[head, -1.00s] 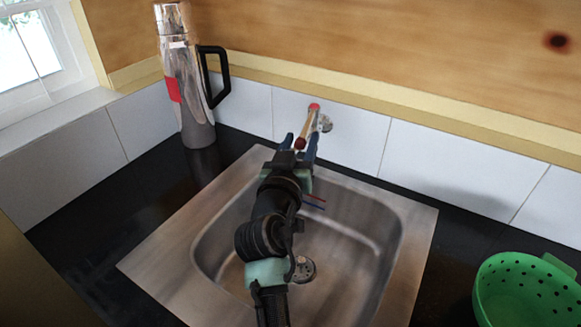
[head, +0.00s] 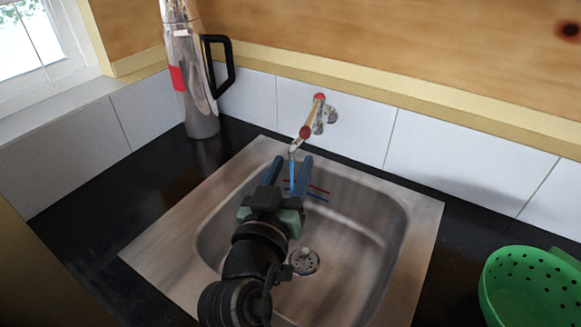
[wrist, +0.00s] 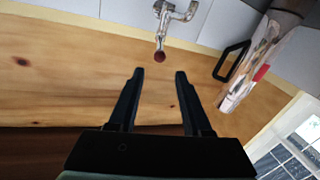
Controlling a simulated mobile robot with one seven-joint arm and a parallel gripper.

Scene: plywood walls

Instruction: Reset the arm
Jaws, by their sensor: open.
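My gripper (head: 287,178) is open and empty in the head view, over the back part of the steel sink (head: 420,232). A wall tap (head: 309,118) with red ends is just beyond its fingertips, and a thin blue stream seems to hang below the spout between the fingers. In the wrist view my gripper (wrist: 157,74) shows two dark parallel fingers spread apart with nothing between them. The tap (wrist: 172,14) is beyond the fingertips there, apart from them.
A tall silver flask (head: 192,80) with a black handle stands at the back left; it also shows in the wrist view (wrist: 262,60). A green colander (head: 530,290) sits at the right. The black counter (head: 95,235) is clear left of the sink. Tiled wall and window close the back and left.

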